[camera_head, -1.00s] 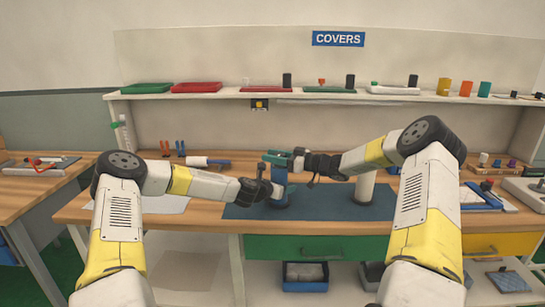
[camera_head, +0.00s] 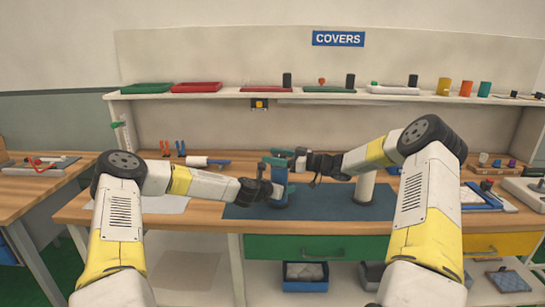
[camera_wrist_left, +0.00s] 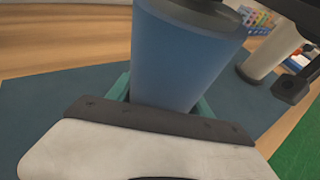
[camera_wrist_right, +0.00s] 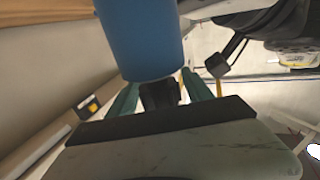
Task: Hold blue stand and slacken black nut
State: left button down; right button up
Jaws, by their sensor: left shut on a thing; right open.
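The blue stand (camera_head: 280,188) is upright on the dark blue mat (camera_head: 240,211). It also shows in the left wrist view (camera_wrist_left: 185,55) and the right wrist view (camera_wrist_right: 140,40). My left gripper (camera_head: 272,190) is shut on the stand's side, its teal fingers on either side of the blue body. My right gripper (camera_head: 278,160) is open at the stand's top. In the right wrist view, the black nut (camera_wrist_right: 162,96) shows between the spread teal fingers; contact with them cannot be told. In the head view the fingers mostly hide the nut.
A white cylinder (camera_head: 365,187) stands on the mat to the right, below my right forearm. A white and blue tool (camera_head: 205,162) lies at the back left of the table. The shelf (camera_head: 225,95) behind holds trays and small cylinders. The mat's left part is bare.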

pick_arm(q)
jog(key=shift+w+r, duration=0.1)
pick_arm(e)
jog(key=v, duration=1.1)
jog(key=shift+d, duration=0.25)
pick_arm(q)
jog(key=shift+c, duration=1.8)
grip_release()
